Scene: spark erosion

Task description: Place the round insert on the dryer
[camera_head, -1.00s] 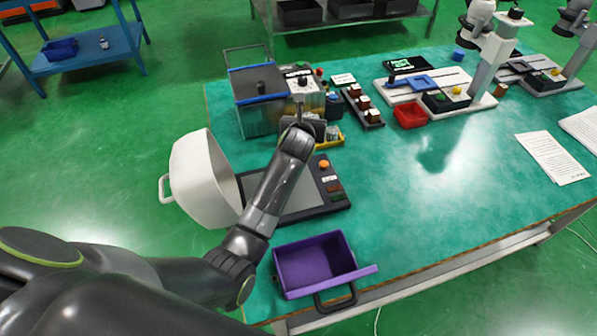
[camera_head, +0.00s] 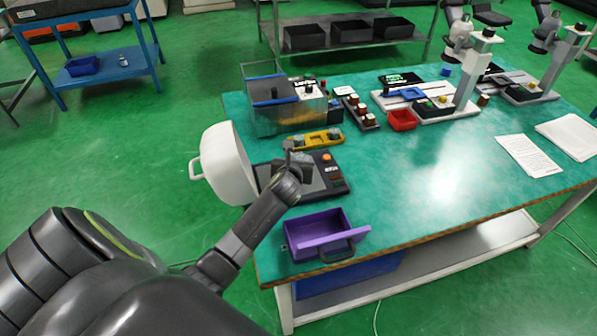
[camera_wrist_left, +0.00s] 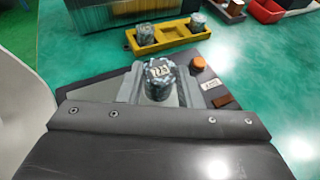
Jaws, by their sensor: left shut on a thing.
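The round insert (camera_wrist_left: 158,78) is a short grey cylinder with a marked top, held between the fingers of my left gripper (camera_wrist_left: 158,90) in the left wrist view. In the head view my left gripper (camera_head: 290,158) is over the dryer's dark base, and the insert is hard to make out there. The dryer (camera_head: 333,183) has a dark base with an orange button and a white lid (camera_head: 226,165) standing open on its left. In the wrist view the insert appears above the dryer's plate (camera_wrist_left: 95,92); I cannot tell whether it touches. My right gripper is not in view.
A yellow holder (camera_head: 318,139) with grey round pieces lies behind the dryer. A clear tank machine (camera_head: 285,117) stands further back. A purple bin (camera_head: 318,232) is at the front edge, and a red bin (camera_head: 402,120) is at the back. The table's middle right is clear.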

